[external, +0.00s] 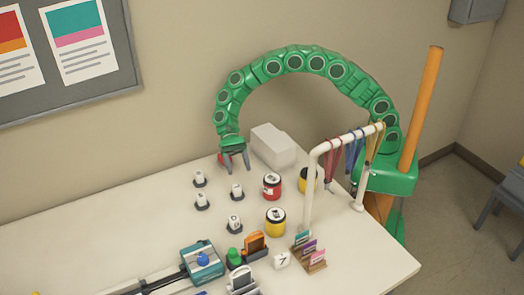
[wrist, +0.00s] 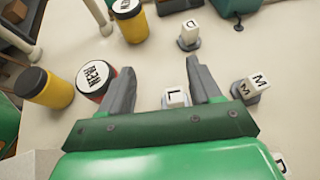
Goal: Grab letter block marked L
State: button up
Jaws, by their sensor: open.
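The white letter block marked L (wrist: 175,98) sits on a small grey base on the table. In the wrist view it lies between the lines of my two fingers, closer to the right one, its lower part hidden by my gripper's green body. In the external view it appears to be the white block (external: 236,190) just left of the red jar. My gripper (wrist: 159,68) is open, with nothing held between its grey fingers. In the external view my gripper (external: 235,158) is over the back of the table, behind the block. I cannot tell its exact height.
A block marked M (wrist: 256,85) is right of the L block, and another letter block (wrist: 188,36) stands beyond. A red jar (wrist: 97,78) is close to my left finger, with yellow jars (wrist: 45,87) nearby. A white box (external: 273,146) stands right of my gripper.

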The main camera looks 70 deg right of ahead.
aim_at(236, 184)
jog(key=shift+w+a+f, duration=0.4)
jog(key=shift+a+f, duration=0.25)
jog(key=shift+f, duration=2.45)
notch_tip(236, 184, down, 2)
jog(key=shift+f, duration=0.15)
jog(key=shift+x, duration=1.45)
jog(key=shift+a, duration=0.1)
jog(key=shift+c, duration=0.4)
grip_shut()
